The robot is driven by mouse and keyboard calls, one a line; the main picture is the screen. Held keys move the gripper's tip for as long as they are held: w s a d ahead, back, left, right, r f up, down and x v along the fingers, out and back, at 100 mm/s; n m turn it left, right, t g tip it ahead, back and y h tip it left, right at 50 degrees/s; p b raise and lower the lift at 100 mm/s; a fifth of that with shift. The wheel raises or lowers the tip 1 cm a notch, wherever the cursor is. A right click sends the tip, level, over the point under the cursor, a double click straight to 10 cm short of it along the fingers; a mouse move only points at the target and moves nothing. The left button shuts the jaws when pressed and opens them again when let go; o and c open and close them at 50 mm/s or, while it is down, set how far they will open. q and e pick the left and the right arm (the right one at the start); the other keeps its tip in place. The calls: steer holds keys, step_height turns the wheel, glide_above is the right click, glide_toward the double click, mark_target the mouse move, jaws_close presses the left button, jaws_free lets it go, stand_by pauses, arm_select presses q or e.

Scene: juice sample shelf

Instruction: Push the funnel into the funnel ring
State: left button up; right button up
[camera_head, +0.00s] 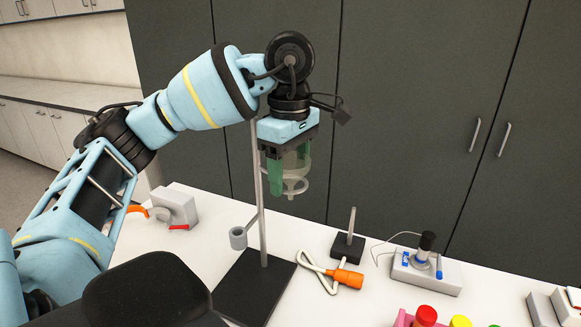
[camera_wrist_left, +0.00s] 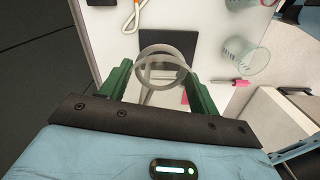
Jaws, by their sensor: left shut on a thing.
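My left gripper (camera_head: 288,165) hangs fingers-down over the table. Its green fingers are shut on the translucent grey funnel (camera_head: 295,186), which is upright with its narrow end down. In the left wrist view the funnel's round rim (camera_wrist_left: 166,53) shows between the fingers (camera_wrist_left: 150,82). A stand with a thin grey rod (camera_head: 262,190) rises just left of the gripper from a black base (camera_head: 250,290). A small grey open ring (camera_head: 238,238), which looks like the funnel ring, sits on an arm low on the rod. In the head view the funnel is higher and to its right, apart from it.
An orange-handled cable (camera_head: 345,278), a small black post stand (camera_head: 347,247) and a white device with blue parts (camera_head: 426,271) lie right of the stand. A pink tray (camera_head: 402,320) with capped items is at front right. Clear beakers (camera_wrist_left: 240,55) show in the left wrist view.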

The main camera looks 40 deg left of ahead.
arm_select(q)
steer(key=shift+f, duration=0.7)
steer(key=o, duration=1)
steer(key=shift+o, duration=0.2)
steer(key=shift+r, duration=3.9)
